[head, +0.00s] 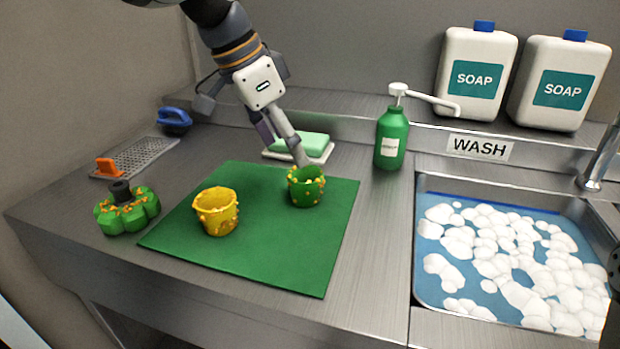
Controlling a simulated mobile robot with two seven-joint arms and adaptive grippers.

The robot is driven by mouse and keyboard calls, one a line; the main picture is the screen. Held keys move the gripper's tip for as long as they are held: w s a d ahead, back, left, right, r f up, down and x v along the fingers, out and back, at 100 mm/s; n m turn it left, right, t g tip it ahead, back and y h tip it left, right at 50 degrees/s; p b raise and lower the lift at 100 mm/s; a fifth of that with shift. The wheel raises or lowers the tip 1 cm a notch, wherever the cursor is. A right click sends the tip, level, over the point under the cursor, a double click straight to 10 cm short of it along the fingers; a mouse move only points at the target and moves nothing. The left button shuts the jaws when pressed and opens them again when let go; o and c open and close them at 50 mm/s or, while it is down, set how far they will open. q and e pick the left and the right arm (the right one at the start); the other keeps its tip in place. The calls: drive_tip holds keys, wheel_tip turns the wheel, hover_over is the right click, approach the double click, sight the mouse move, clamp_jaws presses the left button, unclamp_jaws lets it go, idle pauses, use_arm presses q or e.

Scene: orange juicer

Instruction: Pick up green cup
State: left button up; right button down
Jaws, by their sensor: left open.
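A green cup (306,190) with yellow-orange bumps stands upright on the right part of a green mat (270,267). My left gripper (303,163) comes down from above and behind, with its fingertips at the cup's rim. It is open, and I cannot tell whether a finger reaches inside the cup or touches it. A yellow cup (217,213) stands upright on the mat to the left of the green cup.
A green juicer-like piece (127,210) and a grater (137,157) are at left. A sponge on a dish (299,146) lies behind the mat. A green soap bottle (391,138) stands right of it. A foamy sink (500,260) is at right. Bare counter lies between mat and sink.

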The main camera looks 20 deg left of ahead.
sight(305, 181)
use_arm(q)
drive_tip(key=x, duration=0.8)
drive_tip(key=shift+s+d+f, duration=0.15)
drive_tip(key=shift+d+f, duration=0.15)
drive_tip(key=shift+f, duration=0.05)
drive_tip(key=c, duration=1.3)
